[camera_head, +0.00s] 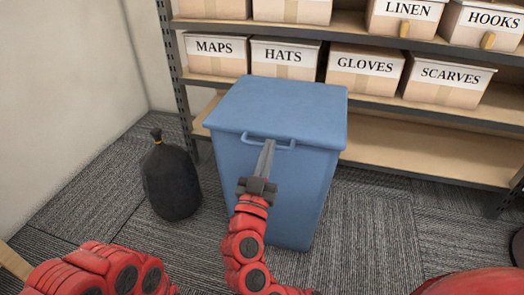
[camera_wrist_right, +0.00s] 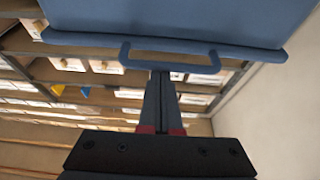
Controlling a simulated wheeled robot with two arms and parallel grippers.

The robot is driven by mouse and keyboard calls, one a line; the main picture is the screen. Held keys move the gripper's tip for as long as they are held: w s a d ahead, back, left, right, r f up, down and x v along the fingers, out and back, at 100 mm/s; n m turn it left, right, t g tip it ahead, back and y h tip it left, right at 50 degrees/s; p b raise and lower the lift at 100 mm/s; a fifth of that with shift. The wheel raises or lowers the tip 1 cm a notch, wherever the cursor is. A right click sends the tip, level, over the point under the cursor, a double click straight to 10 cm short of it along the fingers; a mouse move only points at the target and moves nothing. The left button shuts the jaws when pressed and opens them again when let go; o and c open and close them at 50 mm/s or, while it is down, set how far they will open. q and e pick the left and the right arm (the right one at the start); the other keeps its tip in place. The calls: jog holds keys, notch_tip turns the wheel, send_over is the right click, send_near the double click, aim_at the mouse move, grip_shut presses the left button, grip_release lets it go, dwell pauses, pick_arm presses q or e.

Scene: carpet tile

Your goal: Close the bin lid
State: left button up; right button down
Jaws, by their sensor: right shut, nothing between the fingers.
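The blue bin (camera_head: 275,195) stands upright in front of the shelf. Its blue lid (camera_head: 280,105) lies flat across the top, with no gap seen along the front or right edge. A bar handle (camera_head: 255,138) sticks out from the lid's front edge. My right gripper (camera_head: 268,147) is shut and empty, its fingertips at the handle; whether they touch it I cannot tell. The right wrist view, which looks upside down, shows the shut fingers (camera_wrist_right: 160,80) beside the handle (camera_wrist_right: 170,65). My left arm shows at lower left; its gripper is out of view.
A black tied bag (camera_head: 171,182) sits on the carpet left of the bin. A metal-framed shelf (camera_head: 430,155) with labelled boxes (camera_head: 360,72) stands behind. A pale wall (camera_head: 60,100) closes off the left. Carpet to the bin's right is clear.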

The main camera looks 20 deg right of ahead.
pick_arm(q)
jog(key=shift+s+a+f, duration=0.1)
jog(key=shift+a+f, duration=0.1)
jog(key=shift+f, duration=0.1)
pick_arm(e)
jog(key=shift+w+d+f+g, duration=0.1)
jog(key=shift+d+f+g, duration=0.1)
jog(key=shift+f, duration=0.4)
jog(key=shift+w+d+f+g, duration=0.1)
jog(key=shift+f+g, duration=0.1)
jog(key=shift+f, duration=0.35)
jog(key=shift+s, duration=0.15)
pick_arm(q)
jog(key=shift+g, duration=0.6)
jog(key=shift+w+d+r+p, duration=0.35)
jog(key=shift+r+p, duration=0.15)
jog(key=shift+r, duration=0.25)
jog(key=shift+w+d+r+p, duration=0.35)
jog(key=shift+w+r+p, duration=0.1)
jog(key=shift+r, duration=0.35)
jog(key=shift+w+d+r+p, duration=0.35)
jog(key=shift+r+p, duration=0.15)
jog(key=shift+r, duration=0.25)
pick_arm(e)
jog(key=r+v, duration=0.1)
jog(key=v, duration=1)
jog(key=shift+s+a+t, duration=0.4)
jog(key=shift+s+a, duration=0.05)
